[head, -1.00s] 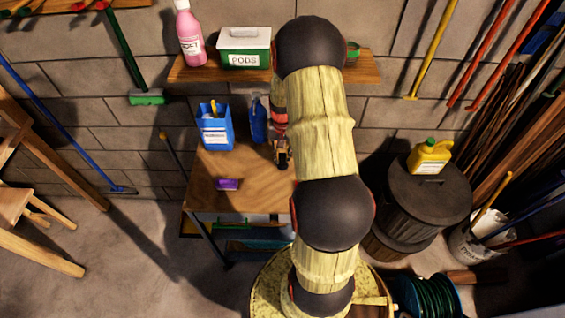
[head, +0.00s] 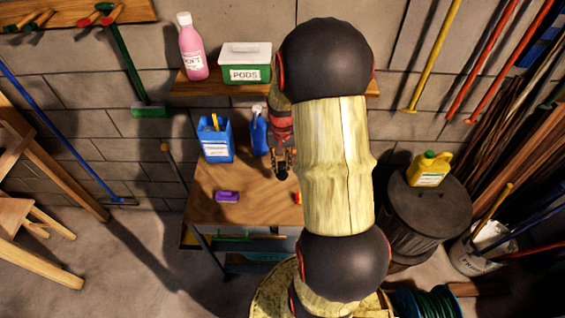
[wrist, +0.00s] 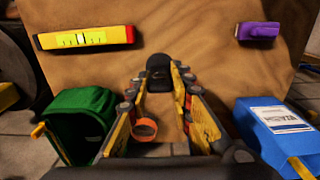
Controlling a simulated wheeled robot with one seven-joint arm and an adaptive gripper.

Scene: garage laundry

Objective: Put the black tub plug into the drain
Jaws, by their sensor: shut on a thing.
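My gripper (head: 281,160) is over the wooden table in the head view, partly hidden by my arm. In the wrist view my gripper (wrist: 161,88) is shut on a small black piece at its fingertips, which looks like the black tub plug (wrist: 159,76). The plug also shows as a dark spot below the fingers in the head view (head: 282,173). I cannot tell whether it touches the table. No drain can be made out in either view.
On the table are a blue box (head: 215,140), a blue spray bottle (head: 259,132), a purple block (head: 227,197) and a yellow level (wrist: 85,38). A green container (wrist: 78,120) and an orange ring (wrist: 145,128) show near my fingers. A dark bin (head: 428,205) stands right of the table.

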